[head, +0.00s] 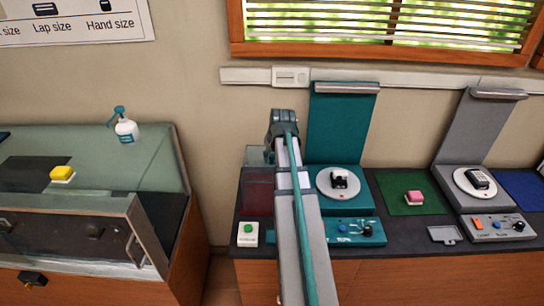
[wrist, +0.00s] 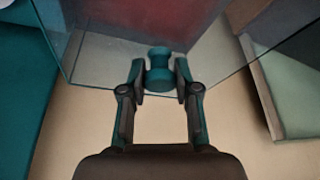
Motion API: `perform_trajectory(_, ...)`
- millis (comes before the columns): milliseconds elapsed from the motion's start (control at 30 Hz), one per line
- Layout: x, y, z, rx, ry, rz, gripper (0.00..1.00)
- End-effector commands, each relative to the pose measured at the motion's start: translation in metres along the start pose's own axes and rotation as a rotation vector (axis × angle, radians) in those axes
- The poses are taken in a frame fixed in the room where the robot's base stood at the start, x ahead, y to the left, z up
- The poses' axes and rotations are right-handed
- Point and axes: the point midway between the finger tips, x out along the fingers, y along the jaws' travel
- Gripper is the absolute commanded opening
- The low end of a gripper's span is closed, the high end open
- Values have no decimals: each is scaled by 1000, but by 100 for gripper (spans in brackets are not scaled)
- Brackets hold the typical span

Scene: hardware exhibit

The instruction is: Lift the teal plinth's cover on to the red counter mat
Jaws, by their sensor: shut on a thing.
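The teal plinth (head: 362,202) stands right of my arm in the head view, with a small black-and-white device (head: 339,179) uncovered on its round white disc. The clear cover (head: 259,160) is left of my arm, at the red counter mat (head: 256,198). In the wrist view my gripper (wrist: 160,86) is shut on the teal knob (wrist: 159,70) of the clear cover (wrist: 100,72). The red mat (wrist: 130,22) shows through the glass. I cannot tell whether the cover touches the mat. My arm hides the gripper in the head view.
A green mat (head: 412,194) with a pink block and a grey plinth (head: 460,150) stand to the right. A white box with a green button (head: 247,234) sits at the counter's front left. A glass case (head: 90,215) stands left, across a gap.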

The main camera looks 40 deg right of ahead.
Motion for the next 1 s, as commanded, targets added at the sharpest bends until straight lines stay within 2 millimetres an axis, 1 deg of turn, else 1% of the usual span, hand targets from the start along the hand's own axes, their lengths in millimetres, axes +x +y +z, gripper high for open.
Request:
perform_trajectory(433,3,0,1,0,1,0,0)
perform_trajectory(467,3,0,1,0,1,0,36)
perform_trajectory(600,3,0,1,0,1,0,59)
perform_trajectory(833,3,0,1,0,0,0,60)
perform_trajectory(900,4,0,2,0,-1,0,72)
perform_trajectory(967,4,0,2,0,-1,0,82)
perform_trajectory(1000,4,0,2,0,-1,0,85)
